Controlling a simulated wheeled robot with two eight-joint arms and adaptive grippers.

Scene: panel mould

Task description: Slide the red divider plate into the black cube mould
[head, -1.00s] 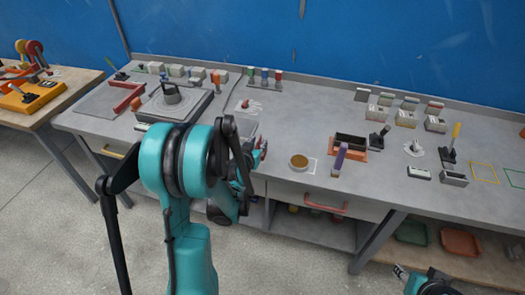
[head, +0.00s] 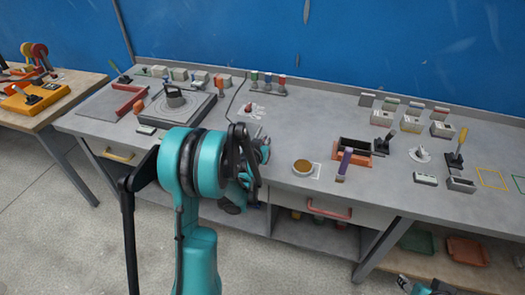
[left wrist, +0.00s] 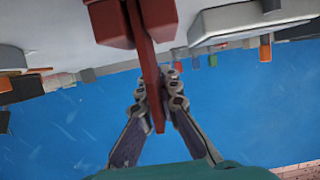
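In the left wrist view my left gripper (left wrist: 158,88) is shut on a thin red plate (left wrist: 151,60), seen nearly edge-on, with thicker red blocks on both sides of its upper part. In the head view my left gripper (head: 254,152) is above the bench's front edge, left of the mould; its fingertips and the plate are hidden there. The black cube mould (head: 354,146) sits on an orange base to the right, open at the top, apart from the gripper. My right gripper (head: 406,284) shows only partly at the bottom edge; its fingers are unclear.
A purple-handled tool (head: 344,162) stands at the mould's front. A round tan-topped dish (head: 302,166) lies between my left gripper and the mould. White containers (head: 411,124) stand behind to the right. A red L-shaped bar (head: 132,104) lies at the left.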

